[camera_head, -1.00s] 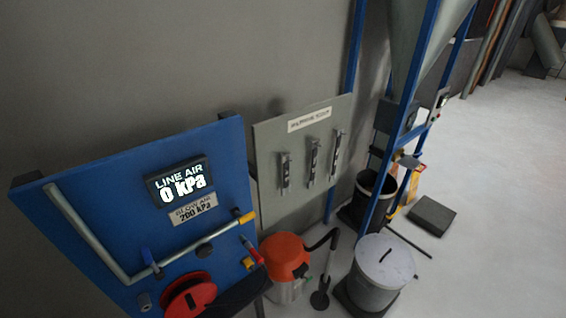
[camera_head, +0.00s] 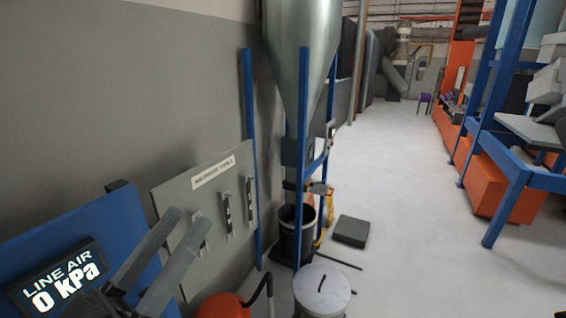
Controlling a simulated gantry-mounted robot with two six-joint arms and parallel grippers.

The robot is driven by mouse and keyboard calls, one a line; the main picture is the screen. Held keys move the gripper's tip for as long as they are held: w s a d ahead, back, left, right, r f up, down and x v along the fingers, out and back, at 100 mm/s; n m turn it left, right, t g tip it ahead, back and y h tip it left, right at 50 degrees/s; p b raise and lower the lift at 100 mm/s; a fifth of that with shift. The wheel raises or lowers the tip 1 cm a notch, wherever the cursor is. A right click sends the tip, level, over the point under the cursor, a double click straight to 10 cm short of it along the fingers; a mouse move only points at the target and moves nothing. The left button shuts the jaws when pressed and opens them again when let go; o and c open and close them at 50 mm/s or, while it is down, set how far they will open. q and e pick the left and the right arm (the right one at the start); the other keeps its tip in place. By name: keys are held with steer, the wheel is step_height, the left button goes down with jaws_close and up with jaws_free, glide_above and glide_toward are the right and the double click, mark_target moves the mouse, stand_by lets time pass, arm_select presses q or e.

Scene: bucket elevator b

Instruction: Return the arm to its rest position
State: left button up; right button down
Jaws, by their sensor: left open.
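My left gripper (camera_head: 186,222) shows at the lower left in the head view. Its two grey fingers point up and to the right, with a gap between them and nothing held. It appears in front of the blue panel and the left part of the grey tool board (camera_head: 217,203). The blue panel (camera_head: 30,254) bears a display (camera_head: 58,280) reading LINE AIR 0 kPa. The rest of the left arm is mostly out of the picture. My right gripper is not in view.
A steel hopper (camera_head: 300,50) stands on a blue frame over a black bucket (camera_head: 290,245). A lidded drum (camera_head: 322,290) and an orange vacuum top (camera_head: 222,308) are at the bottom. A dark block (camera_head: 351,231) lies on the floor. Open floor (camera_head: 410,200) extends to the right, towards orange and blue machinery (camera_head: 510,180).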

arm_select(q)
steer(key=s+a+r+t+y+p, duration=0.1)
steer(key=r+p, duration=0.3)
steer(key=r, duration=0.4)
steer(key=s+a+r+n+t+y+p, duration=0.1)
steer(key=s+a+r+t+y+p, duration=0.1)
steer(key=r, duration=0.7)
steer(key=s+a+r+t+y+p, duration=0.2)
steer(key=s+r+t+y+p, duration=0.1)
steer(key=r+y+p, duration=0.2)
step_height(320, 180, up, 4)
steer(key=shift+s+a+f+n+p, duration=0.2)
steer(key=shift+s+n+p, duration=0.2)
steer(key=shift+p, duration=0.6)
